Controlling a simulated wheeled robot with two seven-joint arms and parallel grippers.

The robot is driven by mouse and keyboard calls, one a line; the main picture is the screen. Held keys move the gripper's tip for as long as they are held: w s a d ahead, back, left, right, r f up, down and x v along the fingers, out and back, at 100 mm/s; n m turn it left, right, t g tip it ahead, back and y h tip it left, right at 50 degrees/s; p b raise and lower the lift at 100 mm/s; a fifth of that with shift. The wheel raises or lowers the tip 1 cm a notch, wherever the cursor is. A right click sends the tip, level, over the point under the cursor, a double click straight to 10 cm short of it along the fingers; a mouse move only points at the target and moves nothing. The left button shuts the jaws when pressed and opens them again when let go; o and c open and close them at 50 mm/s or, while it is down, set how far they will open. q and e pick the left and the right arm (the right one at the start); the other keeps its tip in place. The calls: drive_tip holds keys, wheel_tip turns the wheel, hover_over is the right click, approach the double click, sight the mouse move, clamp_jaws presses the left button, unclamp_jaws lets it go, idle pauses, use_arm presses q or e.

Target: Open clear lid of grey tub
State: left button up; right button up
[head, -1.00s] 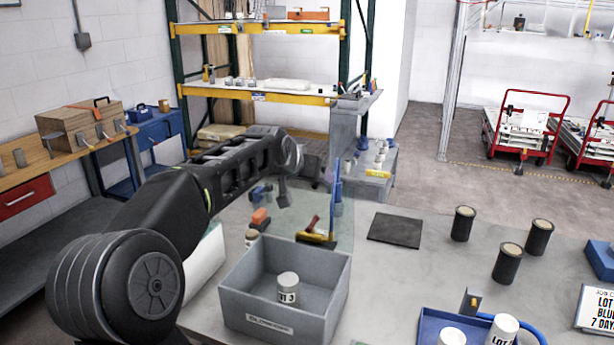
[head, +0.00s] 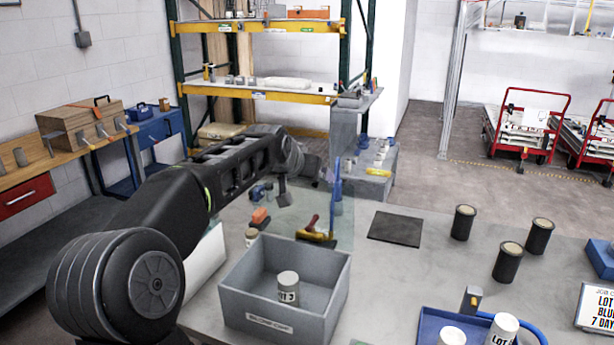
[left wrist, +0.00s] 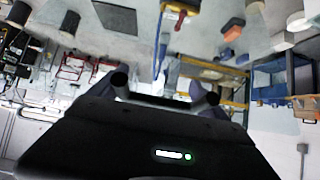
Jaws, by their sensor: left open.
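The grey tub (head: 252,322) stands open-topped on the table in the head view, with a white canister (head: 288,287) labelled LOT 3 inside. A clear, faintly green pane (head: 343,222), seemingly the lid, stands raised behind the tub; its exact angle and hinge are hard to tell. A narrow blue strip (head: 336,188) shows along it. My left gripper (head: 285,192) is behind and above the tub, just left of the pane. In the left wrist view its fingertips (left wrist: 165,91) are apart with nothing clearly between them. Contact with the pane cannot be told. My right gripper is not in view.
A yellow and red tool (head: 316,232) and an orange block (head: 260,216) lie behind the tub. A dark mat (head: 396,228) and several dark canisters (head: 463,222) lie to the right. A blue tray (head: 430,325) with white canisters is at front right.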

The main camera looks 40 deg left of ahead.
use_arm(q)
drive_tip(key=shift+s+d+r+p, duration=0.1)
drive_tip(key=shift+s+r+p, duration=0.2)
drive_tip(key=shift+r+p, duration=0.85)
drive_tip(key=shift+s+d+r+p, duration=0.15)
drive_tip(key=shift+s+r+p, duration=0.3)
drive_tip(key=shift+r, duration=1.25)
drive_tip(key=shift+s+d+r+p, duration=0.1)
drive_tip(key=shift+s+r+p, duration=0.1)
drive_tip(key=shift+r+p, duration=1)
drive_tip(key=shift+r, duration=0.2)
drive_tip(key=shift+f+b, duration=0.1)
drive_tip(key=shift+b, duration=0.3)
drive_tip(key=b+v, duration=0.2)
drive_tip(key=v, duration=0.5)
drive_tip(key=shift+s+r, duration=0.25)
drive_tip(key=shift+r, duration=0.1)
